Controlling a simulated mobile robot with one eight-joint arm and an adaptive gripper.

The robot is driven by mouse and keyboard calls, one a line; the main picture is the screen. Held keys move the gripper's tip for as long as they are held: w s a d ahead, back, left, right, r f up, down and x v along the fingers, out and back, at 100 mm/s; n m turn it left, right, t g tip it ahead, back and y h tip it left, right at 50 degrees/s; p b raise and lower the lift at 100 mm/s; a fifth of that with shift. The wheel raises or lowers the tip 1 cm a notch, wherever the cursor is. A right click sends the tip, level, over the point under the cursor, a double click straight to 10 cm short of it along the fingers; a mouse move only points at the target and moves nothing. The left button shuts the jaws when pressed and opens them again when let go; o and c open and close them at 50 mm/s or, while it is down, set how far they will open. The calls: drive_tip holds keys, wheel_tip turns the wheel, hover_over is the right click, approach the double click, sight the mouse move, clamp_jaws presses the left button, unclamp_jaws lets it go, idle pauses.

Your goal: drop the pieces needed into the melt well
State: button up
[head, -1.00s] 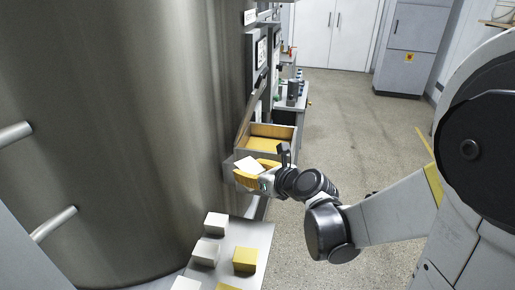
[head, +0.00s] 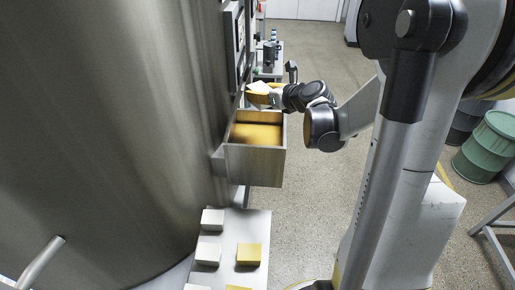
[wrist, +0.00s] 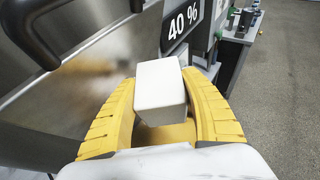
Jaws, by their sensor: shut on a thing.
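My gripper (head: 263,97) has yellow fingers and is shut on a white block (wrist: 160,86). In the head view the white block (head: 259,87) shows at the fingertips, above the far part of the melt well. The melt well (head: 252,158) is an open steel box on the side of the big tank, with a yellow-orange surface inside. On the steel shelf (head: 231,227) below lie white blocks (head: 208,253) and yellow blocks (head: 249,254). The lower ones are cut off by the frame edge. In the wrist view the well is mostly hidden behind the block and fingers.
The big steel tank (head: 110,120) fills the left side. A bench with small items (head: 270,60) stands farther back. The floor (head: 330,190) to the right is open, with a green drum (head: 488,148) at the far right.

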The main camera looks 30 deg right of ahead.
drive_tip(key=shift+s+f+b, duration=0.15)
drive_tip(key=shift+f+b, duration=1.75)
drive_tip(key=shift+f, duration=0.85)
drive_tip(key=o, duration=1.4)
drive_tip(key=shift+o, duration=0.2)
drive_tip(key=shift+r, duration=0.1)
drive_tip(key=v, duration=1.2)
drive_tip(key=shift+s, duration=0.1)
